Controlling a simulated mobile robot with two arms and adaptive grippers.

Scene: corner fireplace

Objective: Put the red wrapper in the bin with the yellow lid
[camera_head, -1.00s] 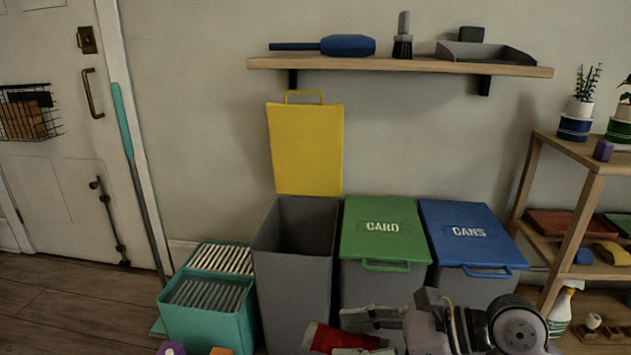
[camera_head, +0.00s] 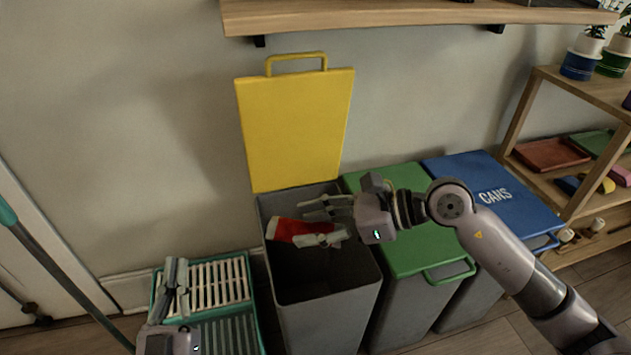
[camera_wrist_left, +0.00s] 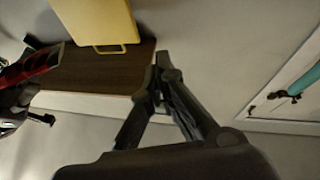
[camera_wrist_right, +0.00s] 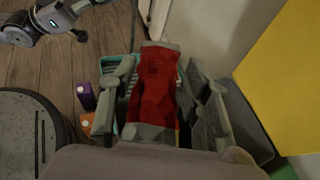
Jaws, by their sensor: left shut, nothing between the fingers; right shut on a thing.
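The red wrapper (camera_head: 290,228) is held in my right gripper (camera_head: 322,222), whose fingers are shut on it. In the head view it hangs over the open mouth of the grey bin (camera_head: 330,312) with the raised yellow lid (camera_head: 294,128). In the right wrist view the wrapper (camera_wrist_right: 155,88) lies lengthwise between the fingers, with pale ends. My left gripper (camera_head: 176,268) is shut and empty, above the teal crate at lower left. The left wrist view shows its fingertips (camera_wrist_left: 158,75) together.
The green-lidded bin (camera_head: 410,240) and the blue-lidded bin (camera_head: 490,190) stand closed to the right. A teal crate with slatted top (camera_head: 252,310) stands left of the open bin. A wall shelf (camera_head: 400,14) is above, and a wooden rack (camera_head: 570,100) is at the right.

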